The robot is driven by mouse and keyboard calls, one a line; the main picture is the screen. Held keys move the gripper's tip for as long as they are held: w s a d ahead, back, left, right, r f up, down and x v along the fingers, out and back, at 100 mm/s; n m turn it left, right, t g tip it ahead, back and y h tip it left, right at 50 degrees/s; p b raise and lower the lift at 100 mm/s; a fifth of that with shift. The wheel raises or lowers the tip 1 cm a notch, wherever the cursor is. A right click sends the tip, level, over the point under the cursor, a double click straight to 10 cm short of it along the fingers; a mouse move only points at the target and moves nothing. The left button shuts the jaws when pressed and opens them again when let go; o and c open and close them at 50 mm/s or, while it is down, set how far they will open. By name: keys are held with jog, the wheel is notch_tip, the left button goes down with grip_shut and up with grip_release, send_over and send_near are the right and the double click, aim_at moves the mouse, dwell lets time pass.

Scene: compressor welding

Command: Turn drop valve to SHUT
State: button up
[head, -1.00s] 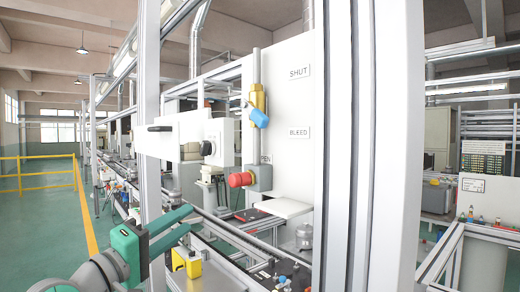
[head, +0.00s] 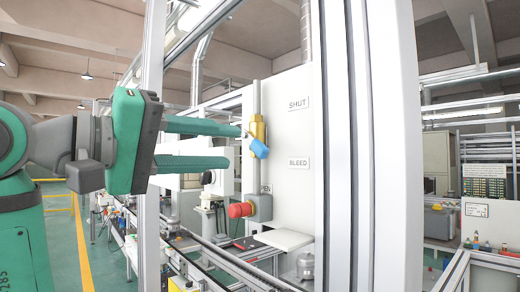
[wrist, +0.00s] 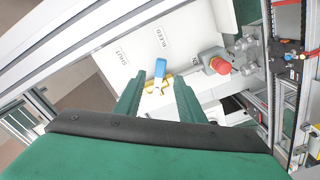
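The drop valve is a yellow body (head: 257,127) with a blue handle (head: 259,148), mounted on a vertical pipe beside a white panel. The handle tilts down and right, towards the BLEED label (head: 298,163); the SHUT label (head: 298,103) is higher on the panel. My gripper (head: 233,146) is open, its green fingers reaching right with tips just left of the valve. In the wrist view, the blue handle (wrist: 160,70) and yellow body (wrist: 154,86) appear in the gap between the fingertips (wrist: 156,84). I see no grip on the handle.
Aluminium posts stand left (head: 152,60) and right (head: 335,150) of the valve. A white shelf (head: 285,240) lies below.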

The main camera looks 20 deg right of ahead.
aim_at(256, 149)
jog(key=x, duration=0.9)
grip_shut()
